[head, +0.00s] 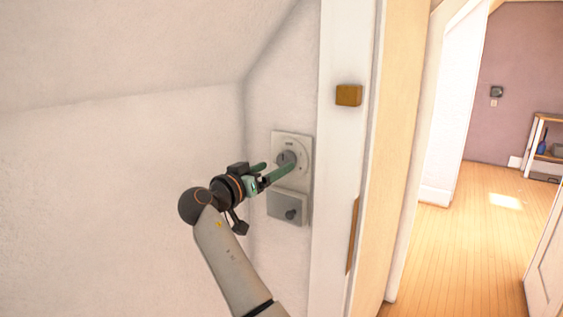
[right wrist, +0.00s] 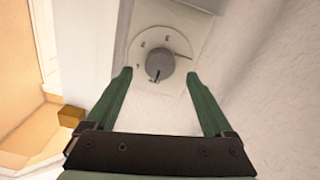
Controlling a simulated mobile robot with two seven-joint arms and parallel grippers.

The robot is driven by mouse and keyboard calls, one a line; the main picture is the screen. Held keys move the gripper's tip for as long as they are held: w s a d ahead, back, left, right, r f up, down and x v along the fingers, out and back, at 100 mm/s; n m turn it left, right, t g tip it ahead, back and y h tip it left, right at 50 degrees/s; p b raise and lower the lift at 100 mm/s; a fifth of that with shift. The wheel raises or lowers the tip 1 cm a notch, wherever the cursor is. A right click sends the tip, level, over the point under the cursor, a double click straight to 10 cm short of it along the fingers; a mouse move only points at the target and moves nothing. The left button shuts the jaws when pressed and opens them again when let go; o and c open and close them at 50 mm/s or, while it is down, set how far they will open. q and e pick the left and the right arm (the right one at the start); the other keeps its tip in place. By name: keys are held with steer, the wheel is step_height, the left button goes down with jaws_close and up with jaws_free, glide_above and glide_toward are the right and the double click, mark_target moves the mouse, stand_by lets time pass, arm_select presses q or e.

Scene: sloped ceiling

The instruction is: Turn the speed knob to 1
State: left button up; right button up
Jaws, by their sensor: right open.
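A round grey knob (head: 284,158) sits on a white wall plate with a round marked dial, which I take for the speed knob. The knob (right wrist: 160,62) shows clearly in the right wrist view, with a dark pointer line towards the lower side of that picture. The dial marks are too small to read. My right gripper (head: 279,166) is open in front of the plate. In the right wrist view its green fingertips (right wrist: 157,76) stand on either side of the knob, apart from it. I cannot tell how far they are from the plate. My left gripper is not in view.
A grey box (head: 284,207) with a small dark knob is right below the plate. A white door frame (head: 340,200) stands close on the right, with a yellow-brown block (head: 348,95). A sloped wall is on the left. A wooden floor (head: 460,240) lies beyond the doorway.

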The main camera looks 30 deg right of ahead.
mark_target(283, 163)
steer(key=shift+x, duration=2.15)
steer(key=shift+c, duration=0.3)
steer(key=c, duration=1.3)
